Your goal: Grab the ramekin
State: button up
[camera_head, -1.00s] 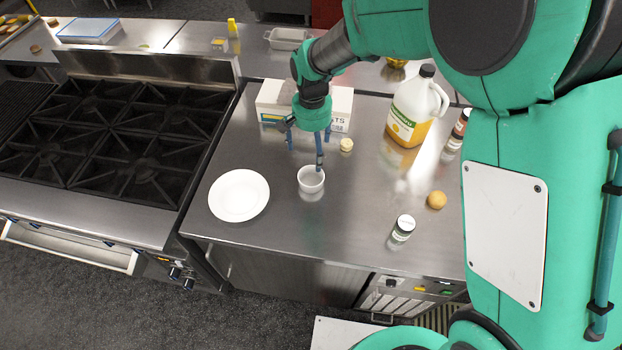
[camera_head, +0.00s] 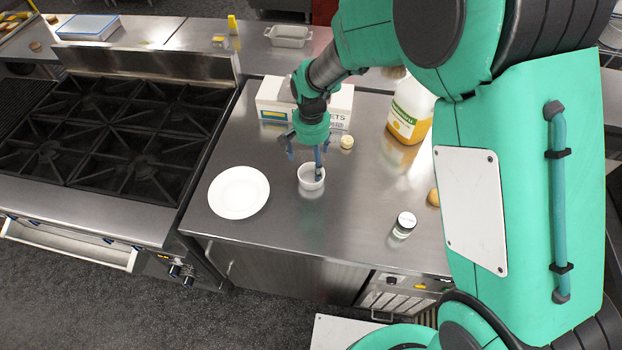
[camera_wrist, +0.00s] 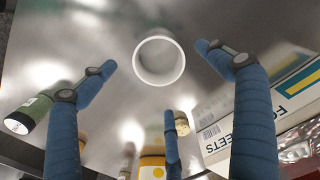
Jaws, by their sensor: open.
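The ramekin (camera_head: 307,186) is a small white round cup, upright on the steel counter, right of the white plate. In the wrist view the ramekin (camera_wrist: 158,66) is seen from above with its inside empty. My gripper (camera_head: 305,167) is open and empty, pointing down over the ramekin. One blue finger overlaps the cup's opening in the head view. In the wrist view my gripper (camera_wrist: 156,56) has a finger on each side of the ramekin, with visible gaps, and a third finger below it. I cannot tell the exact height of the fingertips against the rim.
The white plate (camera_head: 239,192) lies left of the ramekin. A white box (camera_head: 341,105) stands behind my gripper. A small pale round item (camera_head: 347,142), a yellow-labelled jug (camera_head: 408,115) and a lidded jar (camera_head: 404,225) stand to the right. The counter in front is clear.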

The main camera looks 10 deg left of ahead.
aim_at(311, 180)
jog(key=shift+f, duration=1.2)
jog(key=shift+f, duration=0.1)
jog(key=shift+s+f+b, duration=0.1)
jog(key=shift+f+b, duration=0.35)
jog(key=shift+f, duration=2.05)
jog(key=c, duration=1.4)
